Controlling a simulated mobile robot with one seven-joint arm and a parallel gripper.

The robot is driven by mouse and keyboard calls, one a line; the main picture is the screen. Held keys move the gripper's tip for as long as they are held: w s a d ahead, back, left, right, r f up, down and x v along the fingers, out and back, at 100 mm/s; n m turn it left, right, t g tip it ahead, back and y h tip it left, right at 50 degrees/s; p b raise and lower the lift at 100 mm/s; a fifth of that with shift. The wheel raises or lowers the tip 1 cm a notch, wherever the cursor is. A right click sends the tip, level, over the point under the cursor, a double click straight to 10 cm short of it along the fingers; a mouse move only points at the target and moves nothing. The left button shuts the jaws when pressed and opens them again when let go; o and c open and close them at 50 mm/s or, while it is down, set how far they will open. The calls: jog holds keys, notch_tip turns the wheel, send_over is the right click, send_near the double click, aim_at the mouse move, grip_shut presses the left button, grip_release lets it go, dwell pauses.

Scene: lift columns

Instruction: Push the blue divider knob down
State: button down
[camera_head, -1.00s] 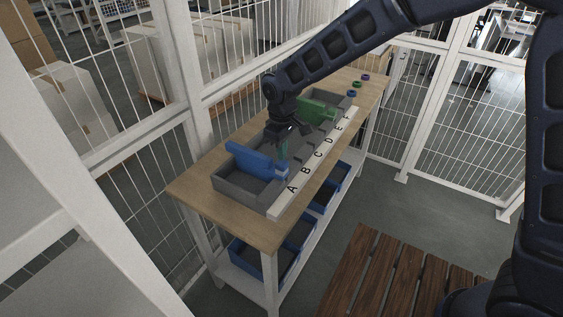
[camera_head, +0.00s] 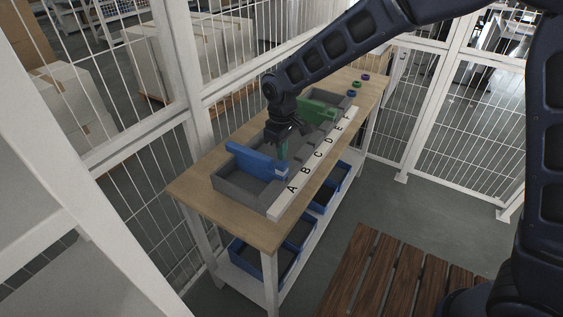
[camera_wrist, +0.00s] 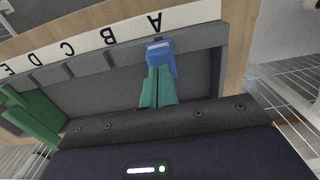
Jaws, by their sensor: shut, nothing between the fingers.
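The blue divider (camera_head: 252,160) stands across the grey tray (camera_head: 235,191) near its A end. Its blue knob (camera_wrist: 161,55) has a pale top band and sits at the tray's lettered edge, beside the letter A in the wrist view. My gripper (camera_wrist: 159,70) is shut and empty, with its teal fingertips right at the knob. They overlap it in the wrist view, and I cannot tell whether they press on it. In the head view my gripper (camera_head: 283,158) points down beside the divider. The wrist view does not clearly show the divider's panel.
The white strip (camera_head: 315,162) with letters A to F runs along the tray's front. A green divider (camera_head: 318,108) stands toward the far end. Small coloured rings (camera_head: 352,93) lie on the wooden table beyond. White mesh fencing (camera_head: 455,130) stands behind and to the right.

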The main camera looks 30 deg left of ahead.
aim_at(282, 162)
jog(key=shift+f, duration=1.6)
jog(key=shift+r, duration=0.1)
notch_tip(282, 162, up, 9)
dwell(1.0)
dwell(0.3)
